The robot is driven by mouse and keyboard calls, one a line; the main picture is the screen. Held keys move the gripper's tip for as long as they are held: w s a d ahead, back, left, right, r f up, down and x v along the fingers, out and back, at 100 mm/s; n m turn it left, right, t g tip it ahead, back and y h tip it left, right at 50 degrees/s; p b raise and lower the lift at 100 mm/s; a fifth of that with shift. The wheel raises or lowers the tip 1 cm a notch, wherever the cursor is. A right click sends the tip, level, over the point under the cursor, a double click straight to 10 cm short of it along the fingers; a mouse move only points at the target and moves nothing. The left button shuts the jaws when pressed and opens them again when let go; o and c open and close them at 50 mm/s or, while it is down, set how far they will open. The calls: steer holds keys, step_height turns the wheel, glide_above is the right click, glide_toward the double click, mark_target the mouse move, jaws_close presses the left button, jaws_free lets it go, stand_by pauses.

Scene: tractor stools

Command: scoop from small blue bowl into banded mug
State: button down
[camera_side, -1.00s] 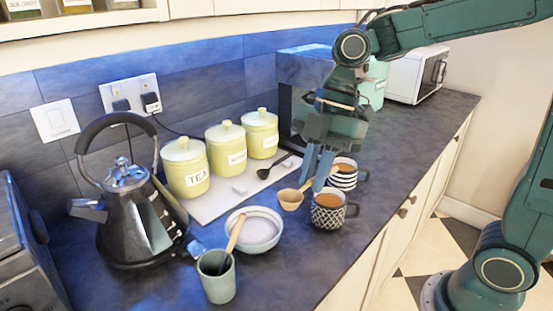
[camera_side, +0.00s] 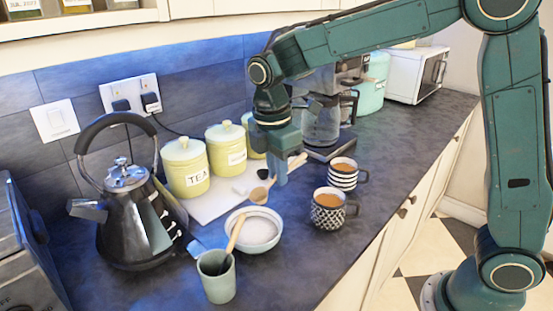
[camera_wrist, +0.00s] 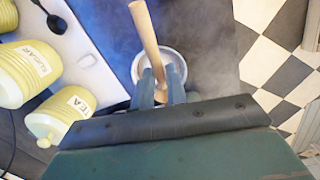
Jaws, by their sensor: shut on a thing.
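My gripper (camera_side: 280,178) is shut on the wooden scoop (camera_side: 260,195). In the side view the scoop's round end points down and left, near the small blue bowl's far rim, seemingly above it. The bowl (camera_side: 279,238) is pale blue and holds white powder. In the wrist view the scoop's handle (camera_wrist: 146,35) runs between my fingers (camera_wrist: 162,85), with the bowl (camera_wrist: 177,57) beyond it, partly hidden. The banded mug (camera_side: 343,166) has black and white stripes and holds brown liquid; it stands to the right of my gripper.
A patterned mug (camera_side: 327,216) stands in front of the banded mug. A teal cup (camera_side: 216,285) with a wooden-handled utensil (camera_side: 236,233) stands by the bowl. A kettle (camera_side: 135,225) and yellow canisters (camera_side: 185,168) are left and behind. The front right counter is clear.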

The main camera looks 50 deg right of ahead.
mark_target(255, 189)
steer(key=shift+w+a+f+m+g+h, duration=0.3)
steer(key=shift+w+a+f+m+h, duration=0.25)
steer(key=shift+w+h, duration=0.25)
steer(key=shift+a+f, duration=0.15)
steer(key=shift+f, duration=0.05)
steer(key=shift+w+a+f+g+h, duration=0.15)
steer(key=shift+a+f+h, duration=0.2)
steer(key=shift+f+h, duration=0.25)
steer(key=shift+w+a+f+g+h, duration=0.1)
steer(key=shift+a+f+g+h, duration=0.15)
steer(key=shift+f+h, duration=0.4)
steer(key=shift+w+a+f+g+h, duration=0.1)
steer(key=shift+a+f+h, duration=0.35)
steer(key=shift+h, duration=0.3)
steer(key=shift+a+f, duration=0.2)
steer(key=shift+f, duration=0.65)
steer(key=shift+a+f, duration=0.15)
steer(key=shift+f, duration=0.7)
steer(key=shift+w, duration=0.1)
steer(key=shift+d+f+t+y, duration=0.1)
steer(key=shift+f+t+y, duration=0.15)
steer(key=shift+y, duration=0.45)
steer(key=shift+d+f+t+y, duration=0.1)
steer(key=shift+f+t+y, duration=0.1)
steer(key=shift+y, duration=0.5)
